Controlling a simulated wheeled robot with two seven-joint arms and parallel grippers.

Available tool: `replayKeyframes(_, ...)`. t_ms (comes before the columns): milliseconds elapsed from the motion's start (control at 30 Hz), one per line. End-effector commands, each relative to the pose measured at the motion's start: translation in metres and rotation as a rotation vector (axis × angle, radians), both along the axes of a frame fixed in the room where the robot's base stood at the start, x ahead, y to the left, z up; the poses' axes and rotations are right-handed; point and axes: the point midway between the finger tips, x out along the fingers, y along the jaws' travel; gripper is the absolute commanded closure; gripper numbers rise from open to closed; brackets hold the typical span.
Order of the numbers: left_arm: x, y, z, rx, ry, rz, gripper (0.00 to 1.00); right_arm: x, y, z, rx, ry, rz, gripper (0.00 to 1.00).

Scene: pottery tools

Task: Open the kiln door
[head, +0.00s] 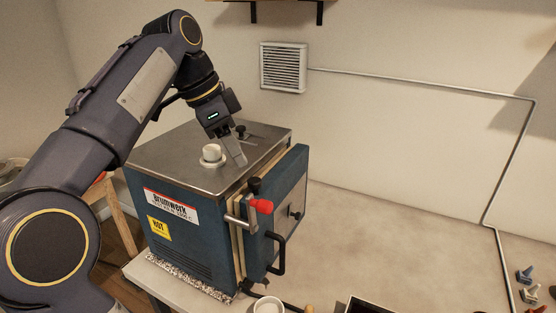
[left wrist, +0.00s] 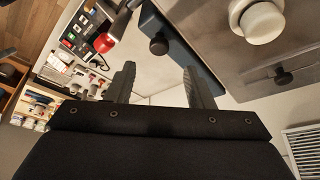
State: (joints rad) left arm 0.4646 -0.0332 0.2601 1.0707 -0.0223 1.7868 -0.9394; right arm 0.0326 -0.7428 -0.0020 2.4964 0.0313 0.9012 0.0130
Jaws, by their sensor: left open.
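The blue kiln (head: 190,240) has a steel top (head: 170,150) and stands on the table. Its blue door (head: 290,195) is on the right side, against a cream edge strip; I cannot tell whether it is fully closed. A latch with a red knob (head: 262,206) and a black door handle (head: 279,255) show there. My left gripper (head: 236,157) is above the kiln top near the door's upper edge, open and empty. In the left wrist view its fingers (left wrist: 160,88) are apart, with the red knob (left wrist: 104,43) beyond them to the left. My right gripper is out of view.
A white plug (head: 212,153) stands up from the kiln top. A white cup (head: 268,305) and a dark open box (head: 368,306) are at the front edge. The table right of the door is mostly clear, with small clamps (head: 527,284) at far right.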

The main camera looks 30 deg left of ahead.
Motion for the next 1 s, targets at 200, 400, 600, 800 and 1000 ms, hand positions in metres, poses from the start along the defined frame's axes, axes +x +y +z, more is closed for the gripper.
replayKeyframes(200,0.007,-0.006,-0.028,-0.001,0.003,-0.002,0.52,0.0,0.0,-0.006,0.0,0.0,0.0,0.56)
replayKeyframes(400,0.017,-0.014,-0.056,-0.002,0.003,-0.001,0.52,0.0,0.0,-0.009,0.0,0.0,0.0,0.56)
replayKeyframes(600,0.022,-0.018,-0.069,-0.001,-0.001,0.0,0.52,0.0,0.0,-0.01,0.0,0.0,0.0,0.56)
replayKeyframes(800,0.022,-0.018,-0.07,-0.001,-0.001,0.0,0.52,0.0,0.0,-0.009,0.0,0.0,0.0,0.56)
replayKeyframes(1000,0.022,-0.018,-0.07,-0.001,-0.001,0.0,0.69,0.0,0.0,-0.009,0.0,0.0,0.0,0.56)
